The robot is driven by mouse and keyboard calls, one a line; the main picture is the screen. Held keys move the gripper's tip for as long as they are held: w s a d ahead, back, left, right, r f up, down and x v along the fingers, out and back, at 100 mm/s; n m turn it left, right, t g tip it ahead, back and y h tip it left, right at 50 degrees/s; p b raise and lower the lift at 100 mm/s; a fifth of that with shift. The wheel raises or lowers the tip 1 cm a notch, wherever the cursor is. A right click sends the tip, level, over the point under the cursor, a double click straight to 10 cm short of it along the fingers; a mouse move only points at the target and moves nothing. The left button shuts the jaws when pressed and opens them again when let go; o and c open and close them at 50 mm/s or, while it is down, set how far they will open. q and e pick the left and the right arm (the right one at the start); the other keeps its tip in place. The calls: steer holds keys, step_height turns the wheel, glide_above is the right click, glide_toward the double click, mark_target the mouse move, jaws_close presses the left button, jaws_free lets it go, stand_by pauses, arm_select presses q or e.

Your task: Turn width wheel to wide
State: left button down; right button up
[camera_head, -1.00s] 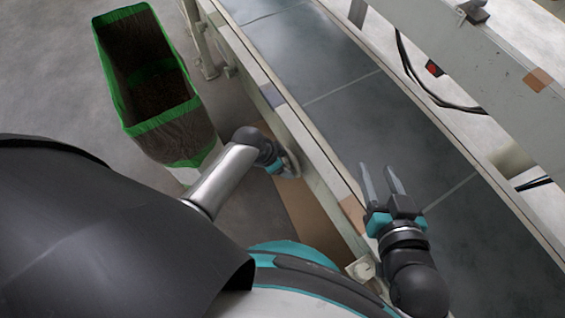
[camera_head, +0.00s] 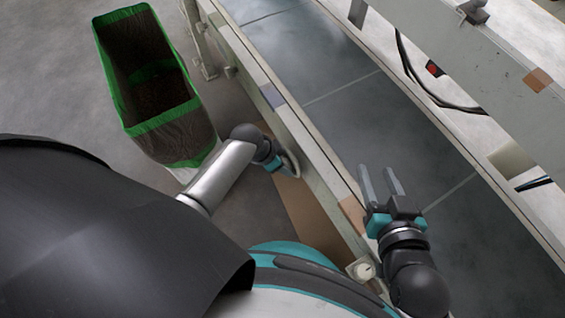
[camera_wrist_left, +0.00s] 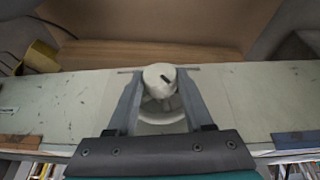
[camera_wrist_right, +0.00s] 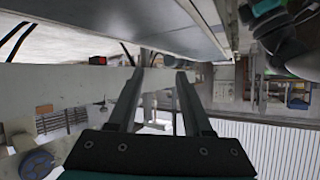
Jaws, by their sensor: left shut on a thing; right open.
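The width wheel (camera_wrist_left: 157,106) is a pale round handwheel with a knob (camera_wrist_left: 159,76) that has a dark mark. It sits on the side face of the conveyor frame in the left wrist view. My left gripper (camera_wrist_left: 158,84) is shut on the knob, with one finger on each side of it. In the head view the wheel's edge (camera_head: 290,163) shows beside my left gripper (camera_head: 274,164), low on the frame's near side. My right gripper (camera_head: 380,172) is open and empty above the dark belt; its two parted fingers also show in the right wrist view (camera_wrist_right: 160,75).
The conveyor belt (camera_head: 345,110) runs diagonally, with a pale near rail (camera_head: 320,160) and a far guard panel (camera_head: 480,75). A green-edged open bag (camera_head: 155,85) of dark pellets stands at the left. Cables hang beyond the belt.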

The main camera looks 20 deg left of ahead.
arm_select(q)
steer(key=shift+a+g+h, duration=0.15)
steer(key=shift+g+h, duration=0.25)
steer(key=shift+w, duration=0.1)
steer(key=shift+a+f+n+g+h+b, duration=0.1)
steer(key=shift+f+n+g+h+b, duration=0.15)
steer(key=shift+g+h+b, duration=0.55)
steer(key=shift+w+r+n+g+h+b, duration=0.1)
steer(key=shift+n+g+h+b, duration=0.2)
steer(key=shift+h, duration=0.8)
arm_select(e)
steer(key=a+r+t, duration=0.1)
steer(key=t, duration=0.1)
steer(key=s+a+r+t+y, duration=0.1)
steer(key=t, duration=0.1)
steer(key=shift+a+r+m+y, duration=0.25)
steer(key=shift+r+m+y, duration=0.05)
steer(key=shift+m, duration=0.1)
arm_select(q)
steer(key=shift+g, duration=0.4)
steer(key=shift+c, duration=1.5)
jaws_free()
